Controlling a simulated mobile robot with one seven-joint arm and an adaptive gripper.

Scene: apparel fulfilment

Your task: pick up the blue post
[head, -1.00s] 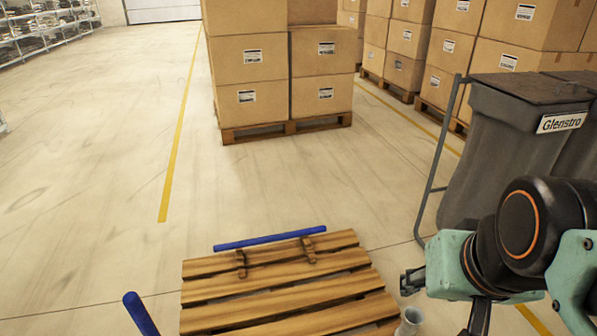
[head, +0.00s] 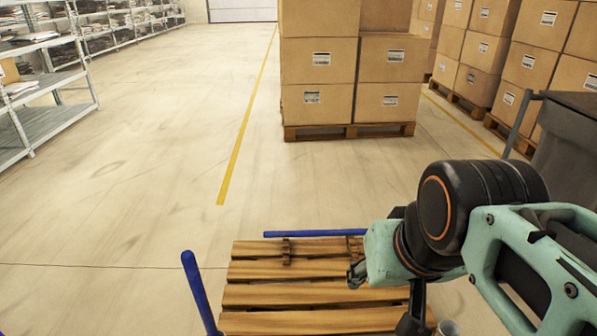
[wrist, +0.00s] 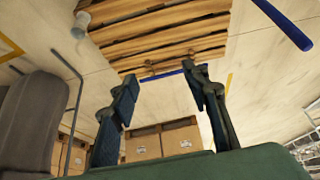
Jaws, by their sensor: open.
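A blue post (head: 200,290) stands at the left of the wooden pallet (head: 290,295), leaning slightly in the head view; its lower end is cut off by the frame. It also shows in the wrist view (wrist: 272,24) at the upper right. A second blue bar (head: 312,233) lies level along the pallet's far edge, its right end hidden by my arm. In the wrist view this bar (wrist: 165,73) appears beyond the fingers. My gripper (wrist: 160,84) is open and empty, apart from both blue pieces. In the head view, my arm covers the pallet's right part.
Stacked cartons (head: 320,100) stand on pallets behind. A dark bin (head: 570,150) is at the right. Metal shelving (head: 45,100) runs along the left. A pale cylindrical object (head: 446,328) is by the pallet's near right.

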